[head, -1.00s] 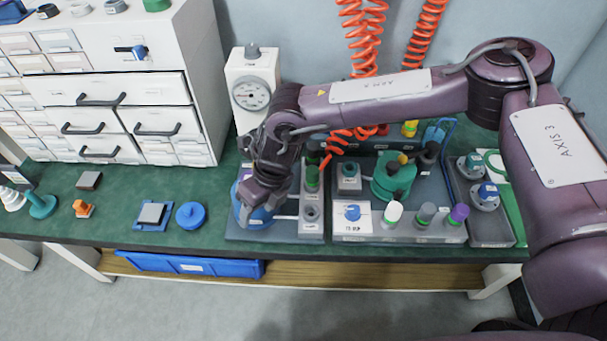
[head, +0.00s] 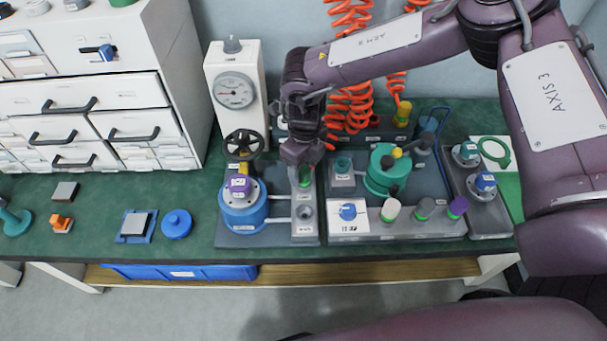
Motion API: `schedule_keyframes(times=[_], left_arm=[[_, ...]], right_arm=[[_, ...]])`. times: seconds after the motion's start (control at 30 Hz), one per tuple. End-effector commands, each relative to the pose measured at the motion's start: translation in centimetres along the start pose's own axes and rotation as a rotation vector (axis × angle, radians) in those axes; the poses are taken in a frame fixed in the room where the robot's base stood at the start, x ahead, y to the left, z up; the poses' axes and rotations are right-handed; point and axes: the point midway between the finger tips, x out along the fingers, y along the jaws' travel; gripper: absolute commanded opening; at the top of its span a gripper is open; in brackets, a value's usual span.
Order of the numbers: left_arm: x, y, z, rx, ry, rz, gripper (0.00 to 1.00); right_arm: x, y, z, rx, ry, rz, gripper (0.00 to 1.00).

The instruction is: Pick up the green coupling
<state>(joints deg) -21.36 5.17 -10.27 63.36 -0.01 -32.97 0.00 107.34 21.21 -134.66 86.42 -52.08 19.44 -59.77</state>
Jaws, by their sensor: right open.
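A small green coupling (head: 305,183) stands on the grey valve block between the blue pot and the teal pot. My right gripper (head: 303,172) reaches down over it from the back, pointing down. Its jaws are open and lie at or just above the coupling, hiding its upper part. I cannot tell whether the fingers touch it. My left gripper is not in view.
The blue pot (head: 242,208) with a purple-topped fitting and black handwheel stands left of the gripper. The teal pot (head: 385,170) stands to the right. A white gauge stand (head: 235,92) and orange coiled hoses (head: 349,105) are behind.

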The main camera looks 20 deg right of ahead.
Motion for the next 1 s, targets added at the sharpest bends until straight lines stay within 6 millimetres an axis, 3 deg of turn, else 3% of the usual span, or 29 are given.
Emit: schedule_keyframes(times=[0.1, 0.37, 0.73, 1.0], left_arm=[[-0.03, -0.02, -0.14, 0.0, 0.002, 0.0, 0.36], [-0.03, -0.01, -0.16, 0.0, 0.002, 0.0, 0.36], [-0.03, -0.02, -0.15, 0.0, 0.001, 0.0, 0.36], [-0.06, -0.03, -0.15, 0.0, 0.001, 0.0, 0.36]], right_arm=[[1.03, 0.09, 0.01, -0.001, 0.0, 0.001, 0.58], [1.19, 0.08, 0.0, 0.0, -0.001, 0.001, 0.56], [1.17, 0.08, 0.01, 0.0, -0.001, 0.001, 0.08], [1.02, 0.08, 0.04, 0.0, -0.002, 0.001, 0.07]])
